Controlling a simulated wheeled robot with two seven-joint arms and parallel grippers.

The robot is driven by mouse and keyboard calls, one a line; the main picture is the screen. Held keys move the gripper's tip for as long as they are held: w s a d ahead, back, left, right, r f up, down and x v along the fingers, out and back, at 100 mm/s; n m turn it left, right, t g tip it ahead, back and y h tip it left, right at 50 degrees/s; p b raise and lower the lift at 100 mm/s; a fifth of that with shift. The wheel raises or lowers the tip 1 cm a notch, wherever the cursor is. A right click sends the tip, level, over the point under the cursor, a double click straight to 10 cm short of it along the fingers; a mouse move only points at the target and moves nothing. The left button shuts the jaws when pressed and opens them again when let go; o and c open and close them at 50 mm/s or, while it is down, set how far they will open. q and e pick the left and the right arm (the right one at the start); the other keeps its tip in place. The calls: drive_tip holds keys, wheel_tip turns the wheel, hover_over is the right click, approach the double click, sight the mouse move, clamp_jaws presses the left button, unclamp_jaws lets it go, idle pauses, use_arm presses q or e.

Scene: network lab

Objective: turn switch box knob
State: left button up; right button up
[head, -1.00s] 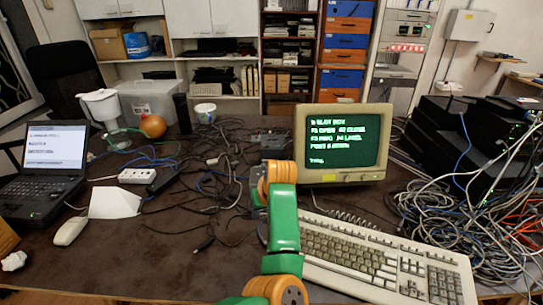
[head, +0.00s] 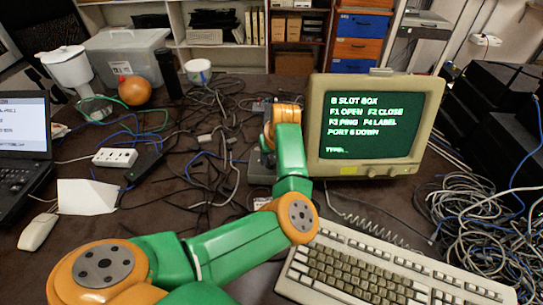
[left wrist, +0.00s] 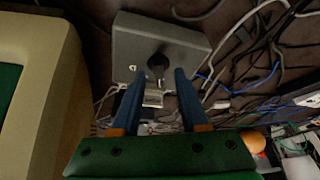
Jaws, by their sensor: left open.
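The switch box (left wrist: 126,45) is a grey metal box in the upper middle of the left wrist view, with a dark round knob (left wrist: 158,65) on its face. My left gripper (left wrist: 159,76) is open, with its two blue fingers pointing at the box and their tips on either side of the knob's near edge. I cannot tell whether a finger touches the knob. In the head view the grey box (head: 260,169) is partly hidden behind my green and orange left arm, and the knob and fingers cannot be made out. My right gripper is out of view.
The beige monitor (head: 432,125) stands close to the right of the box. A keyboard (head: 380,275) lies in front, with tangled cables (head: 490,235) at right. More loose cables, a power strip (head: 115,157) and a mouse (head: 37,232) lie at left.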

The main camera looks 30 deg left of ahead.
use_arm(q)
drive_tip(key=shift+w+a+f, duration=0.25)
drive_tip(key=shift+w+f, duration=0.05)
drive_tip(key=shift+f, duration=0.35)
drive_tip(key=shift+s+d+r, duration=0.1)
drive_tip(key=shift+r, duration=0.05)
clamp_jaws()
